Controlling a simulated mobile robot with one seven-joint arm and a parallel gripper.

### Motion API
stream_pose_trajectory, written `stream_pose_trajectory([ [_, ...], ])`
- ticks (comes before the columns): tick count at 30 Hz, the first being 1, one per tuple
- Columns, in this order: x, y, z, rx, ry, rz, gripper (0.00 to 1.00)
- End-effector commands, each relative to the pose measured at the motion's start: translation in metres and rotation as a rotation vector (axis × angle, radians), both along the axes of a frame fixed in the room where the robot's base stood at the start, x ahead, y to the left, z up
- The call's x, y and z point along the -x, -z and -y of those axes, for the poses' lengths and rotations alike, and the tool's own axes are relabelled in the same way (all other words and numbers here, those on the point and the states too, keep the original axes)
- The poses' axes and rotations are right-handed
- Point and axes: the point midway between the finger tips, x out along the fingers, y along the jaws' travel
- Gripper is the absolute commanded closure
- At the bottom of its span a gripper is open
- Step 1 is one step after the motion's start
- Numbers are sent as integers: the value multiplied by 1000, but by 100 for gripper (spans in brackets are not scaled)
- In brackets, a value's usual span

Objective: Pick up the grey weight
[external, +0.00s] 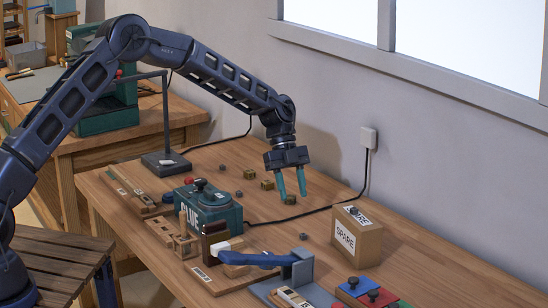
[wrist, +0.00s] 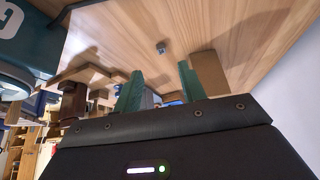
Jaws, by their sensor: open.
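Several small grey pieces lie on the wooden bench. One small grey piece (external: 303,236) sits alone between the teal glue box and the spare box; it appears to be the piece in the wrist view (wrist: 161,47). Two other dark grey pieces, one at the back (external: 222,175) and one nearer the glue box (external: 239,194), lie to the left. I cannot tell for sure which is the grey weight. My gripper (external: 291,184) points down above the bench with its teal fingers apart and nothing between them. Its fingers also show in the wrist view (wrist: 158,85).
The teal glue box (external: 212,207) and a blue-handled fixture (external: 252,258) stand in front. The cardboard spare box (external: 368,245) stands to the right. A black cable crosses the bench to a wall socket (external: 368,137).

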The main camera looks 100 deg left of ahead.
Motion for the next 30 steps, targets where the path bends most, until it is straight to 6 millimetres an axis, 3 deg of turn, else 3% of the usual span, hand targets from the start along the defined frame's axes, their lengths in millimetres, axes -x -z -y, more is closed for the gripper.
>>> stream_pose_trajectory([
  [9,-12,37,19,2,2,-3,59],
  [30,-34,85,49,0,0,-2,59],
])
